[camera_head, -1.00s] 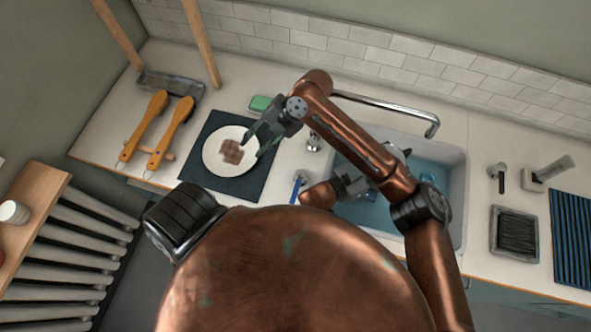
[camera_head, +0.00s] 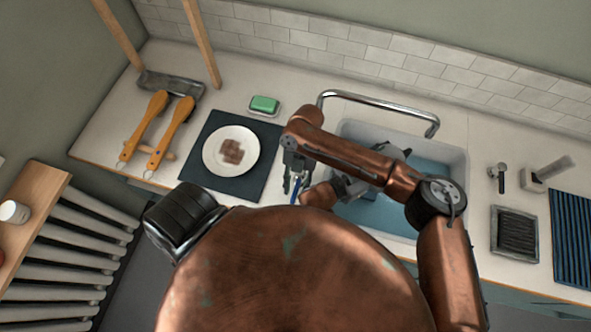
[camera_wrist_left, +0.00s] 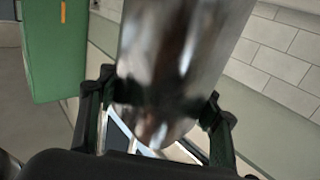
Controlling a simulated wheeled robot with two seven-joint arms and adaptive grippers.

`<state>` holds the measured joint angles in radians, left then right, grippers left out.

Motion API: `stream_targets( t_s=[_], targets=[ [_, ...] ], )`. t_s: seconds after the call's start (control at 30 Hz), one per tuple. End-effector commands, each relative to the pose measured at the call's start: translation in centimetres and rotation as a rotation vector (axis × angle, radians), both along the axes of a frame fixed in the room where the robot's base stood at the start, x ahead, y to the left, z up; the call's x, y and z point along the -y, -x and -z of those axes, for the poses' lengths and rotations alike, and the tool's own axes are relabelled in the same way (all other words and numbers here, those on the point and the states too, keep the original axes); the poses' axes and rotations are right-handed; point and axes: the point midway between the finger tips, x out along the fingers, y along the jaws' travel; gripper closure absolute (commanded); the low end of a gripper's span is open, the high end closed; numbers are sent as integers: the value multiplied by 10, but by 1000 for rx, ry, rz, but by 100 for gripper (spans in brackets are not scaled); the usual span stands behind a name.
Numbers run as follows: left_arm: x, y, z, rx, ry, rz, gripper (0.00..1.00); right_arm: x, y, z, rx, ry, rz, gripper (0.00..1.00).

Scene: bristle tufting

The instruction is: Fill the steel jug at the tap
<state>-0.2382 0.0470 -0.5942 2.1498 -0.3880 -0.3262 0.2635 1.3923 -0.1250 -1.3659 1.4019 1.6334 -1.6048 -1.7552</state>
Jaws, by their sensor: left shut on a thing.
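The steel jug (camera_wrist_left: 170,70) fills the middle of the left wrist view as a shiny cylinder between the fingers. My left gripper (camera_wrist_left: 158,112) is shut on it; in the head view this gripper (camera_head: 352,188) is over the left part of the sink (camera_head: 455,180), partly covered by my right forearm. The jug is mostly hidden there. The chrome tap spout (camera_head: 380,102) arches behind the sink, its end (camera_head: 432,130) over the back right of the basin. My right gripper (camera_head: 296,178) points down beside a blue-handled lever (camera_head: 295,192) left of the sink; its opening is unclear.
A green soap (camera_head: 264,104) lies on a dish behind a dark mat (camera_head: 205,175) with a white plate (camera_head: 213,162). Two orange-handled brushes (camera_head: 155,120) lie at the left. A bristle tray (camera_head: 514,233) and blue ribbed mat (camera_head: 572,235) are right of the sink.

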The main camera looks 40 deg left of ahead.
Motion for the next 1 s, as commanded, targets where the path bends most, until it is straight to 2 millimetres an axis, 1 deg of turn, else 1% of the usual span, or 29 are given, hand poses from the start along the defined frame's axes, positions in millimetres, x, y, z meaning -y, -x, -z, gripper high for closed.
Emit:
stream_targets(
  t_s=[0.27,0.7,1.0],
  targets=[
    [0,0,-2,3,1,0,92,0,1,2,0,-1,0,70],
    [0,0,-1,3,1,0,92,0,1,2,0,-1,0,99],
    [0,0,-2,3,1,0,92,0,1,1,-1,-2,1,100]
  ],
)
